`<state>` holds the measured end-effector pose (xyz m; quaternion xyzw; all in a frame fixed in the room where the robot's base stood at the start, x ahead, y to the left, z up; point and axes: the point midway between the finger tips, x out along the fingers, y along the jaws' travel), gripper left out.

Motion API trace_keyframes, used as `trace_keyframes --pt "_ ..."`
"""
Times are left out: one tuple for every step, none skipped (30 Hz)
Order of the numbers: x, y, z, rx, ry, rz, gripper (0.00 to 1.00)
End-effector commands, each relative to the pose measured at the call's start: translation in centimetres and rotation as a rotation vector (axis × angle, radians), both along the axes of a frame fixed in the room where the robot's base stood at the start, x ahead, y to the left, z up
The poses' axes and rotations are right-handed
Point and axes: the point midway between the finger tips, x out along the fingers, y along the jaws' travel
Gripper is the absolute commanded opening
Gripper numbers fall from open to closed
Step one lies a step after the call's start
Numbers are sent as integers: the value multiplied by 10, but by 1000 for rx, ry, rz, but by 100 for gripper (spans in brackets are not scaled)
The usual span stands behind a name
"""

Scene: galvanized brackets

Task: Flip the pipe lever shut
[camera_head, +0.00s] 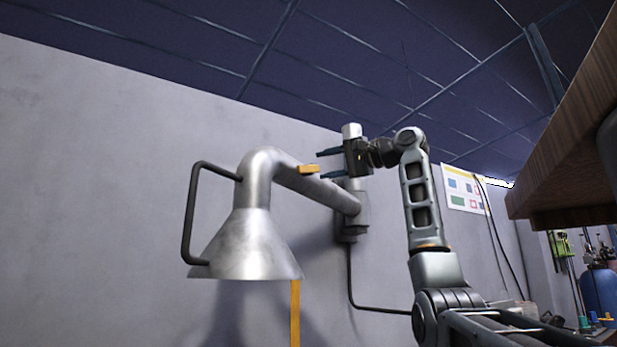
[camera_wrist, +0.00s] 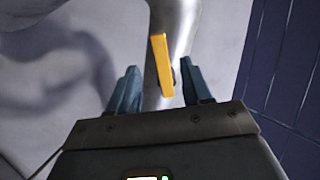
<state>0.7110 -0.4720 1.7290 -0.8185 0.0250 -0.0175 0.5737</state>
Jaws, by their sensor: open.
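The yellow pipe lever (camera_head: 309,169) sits on top of the slanting grey metal pipe (camera_head: 318,188), which joins a cone-shaped metal hood to the wall mount. In the wrist view the lever (camera_wrist: 161,65) runs roughly along the pipe (camera_wrist: 176,22), slightly tilted. My gripper (camera_head: 323,163) is open, just right of the lever in the head view, its fingers pointing left. In the wrist view my gripper (camera_wrist: 158,75) has the lever between and beyond its two blue-grey fingers, with gaps on both sides. I see no contact. The lever's pivot is not clear.
The metal hood (camera_head: 246,245) with a dark side handle (camera_head: 190,212) hangs at left, a yellow strip (camera_head: 295,312) below it. A grey wall (camera_head: 80,170) stands behind. A wooden board (camera_head: 570,130) juts in at upper right. A dark conduit (camera_head: 365,304) runs below the mount.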

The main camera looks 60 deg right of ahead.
Motion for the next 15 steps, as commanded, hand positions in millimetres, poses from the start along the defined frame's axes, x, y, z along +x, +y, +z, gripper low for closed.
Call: trace_keyframes --pt "5 0 1 0 2 2 49" --pt "8 0 1 0 2 2 49" --pt "14 0 2 0 2 2 49" --pt "18 -1 2 0 3 1 49" --pt "23 -1 2 0 3 1 49" --pt "29 -1 2 0 3 1 49" --pt "34 -2 2 1 4 2 49" --pt "39 -2 2 1 2 1 49" --pt "45 -2 2 1 2 2 49" --pt "49 -3 2 1 2 1 49" --pt "53 -3 2 1 2 0 49" --pt "58 -3 2 1 1 1 49" --pt "61 -4 2 1 2 0 49" --pt "64 -4 1 1 2 0 49" --pt "68 -4 1 1 1 1 49"
